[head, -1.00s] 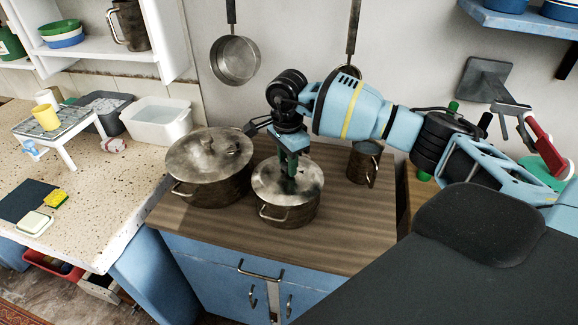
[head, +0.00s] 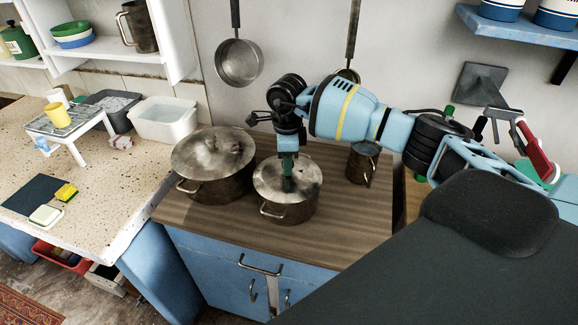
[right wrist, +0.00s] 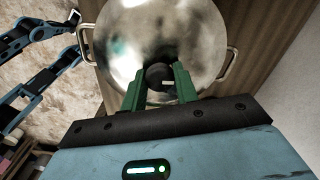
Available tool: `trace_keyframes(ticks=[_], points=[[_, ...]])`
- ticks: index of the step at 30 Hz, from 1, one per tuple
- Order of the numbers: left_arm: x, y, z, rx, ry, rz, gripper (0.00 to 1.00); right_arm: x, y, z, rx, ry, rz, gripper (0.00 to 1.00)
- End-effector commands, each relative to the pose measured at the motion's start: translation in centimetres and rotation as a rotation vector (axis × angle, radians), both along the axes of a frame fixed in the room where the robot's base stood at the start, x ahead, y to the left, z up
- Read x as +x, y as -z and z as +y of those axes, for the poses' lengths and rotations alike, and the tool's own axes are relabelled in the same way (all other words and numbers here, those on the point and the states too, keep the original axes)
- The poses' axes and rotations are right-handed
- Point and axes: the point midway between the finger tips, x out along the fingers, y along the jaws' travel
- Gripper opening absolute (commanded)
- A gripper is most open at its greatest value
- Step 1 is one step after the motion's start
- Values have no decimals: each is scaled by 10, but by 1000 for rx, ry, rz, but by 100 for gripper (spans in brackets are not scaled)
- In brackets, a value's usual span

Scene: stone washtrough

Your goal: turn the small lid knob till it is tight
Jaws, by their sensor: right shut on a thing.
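The smaller pot stands on the wooden cabinet top, with its metal lid (head: 309,176) on. In the right wrist view the lid (right wrist: 207,40) fills the upper middle. The small dark lid knob (right wrist: 158,75), with a pale mark, sits at the lid's centre between the green fingers. My right gripper (head: 288,184) comes down from above and is shut on this knob. It also shows in the right wrist view (right wrist: 160,88). In the head view the fingers hide most of the knob. Whether the knob is tight cannot be seen.
A larger lidded pot (head: 213,185) stands close on the left. A dark metal mug (head: 360,167) stands behind to the right. A pan (head: 239,63) hangs on the wall behind. The wooden top (head: 335,233) is clear in front and right of the smaller pot.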

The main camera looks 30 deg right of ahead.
Motion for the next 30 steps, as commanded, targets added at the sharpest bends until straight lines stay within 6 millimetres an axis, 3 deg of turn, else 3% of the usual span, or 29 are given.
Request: trace_keyframes(ticks=[9, 19, 20, 24, 30], points=[[9, -11, -3, -8, -8, -27, 36, 0, -1, 0, -1, 147, -2, 19], [10, -12, -3, -8, -7, -28, 36, 0, 1, 0, -1, 172, 0, 19], [10, -12, -2, -8, -7, -28, 36, 0, 1, 0, -1, 172, 0, 34], [9, -11, -2, -5, -5, -27, 36, 0, 0, 0, -1, 171, 0, 52], [9, -11, 0, -1, -1, -27, 36, 0, 0, 0, -1, 170, 0, 55]])
